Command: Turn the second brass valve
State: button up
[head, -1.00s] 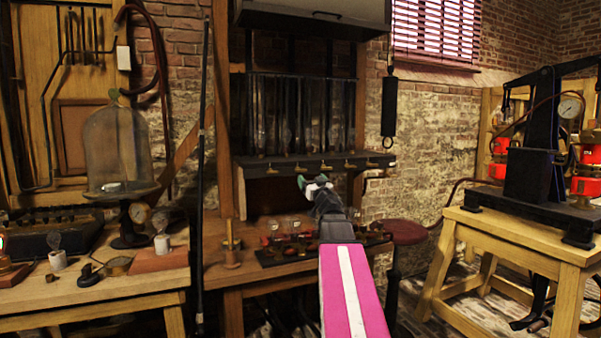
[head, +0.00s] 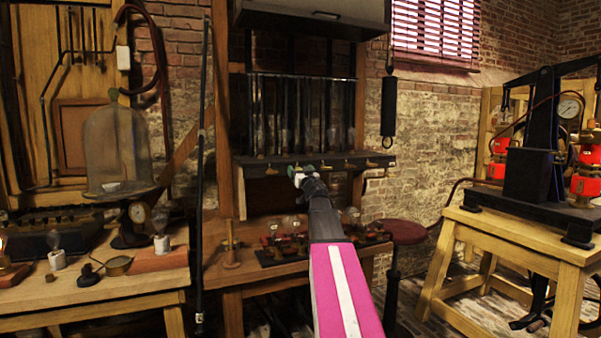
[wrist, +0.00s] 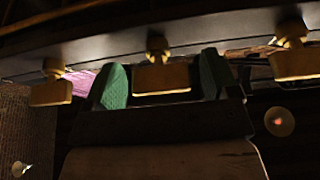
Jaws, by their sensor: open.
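A row of several brass valves runs along the front edge of the dark shelf (head: 250,161) in the head view. My gripper (head: 300,172) is at this edge, around the second valve from the left, which it largely hides. In the wrist view, the green fingertips of my gripper (wrist: 163,79) are apart, one on each side of a brass valve (wrist: 162,76) with a flat, level handle. I cannot tell whether they touch it. Another brass valve (wrist: 52,92) is to the left of the fingers and one more (wrist: 296,63) to the right.
Glass tubes (head: 300,110) stand above the shelf. Small bulbs on a dark board (head: 285,250) stand on the bench below. A black hanging cylinder (head: 389,105) is to the right. A glass bell jar (head: 115,150) stands on the left table.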

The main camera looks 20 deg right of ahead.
jog(key=c, duration=0.9)
jog(key=shift+n+y, duration=0.4)
jog(key=shift+n, duration=0.2)
jog(key=n+y, duration=0.1)
jog(key=n, duration=0.1)
jog(key=n+y, duration=0.1)
jog(key=n, duration=0.2)
jog(key=shift+n+g+y, duration=0.3)
jog(key=n+g+y, duration=0.1)
jog(key=n, duration=0.2)
jog(key=n+g+y, duration=0.1)
jog(key=n, duration=0.2)
jog(key=shift+y, duration=0.3)
jog(key=n+g, duration=0.1)
jog(key=n, duration=0.4)
jog(key=shift+g+y, duration=0.4)
jog(key=n+g, duration=0.1)
jog(key=n, duration=0.3)
jog(key=shift+g, duration=0.3)
jog(key=shift+n, duration=0.5)
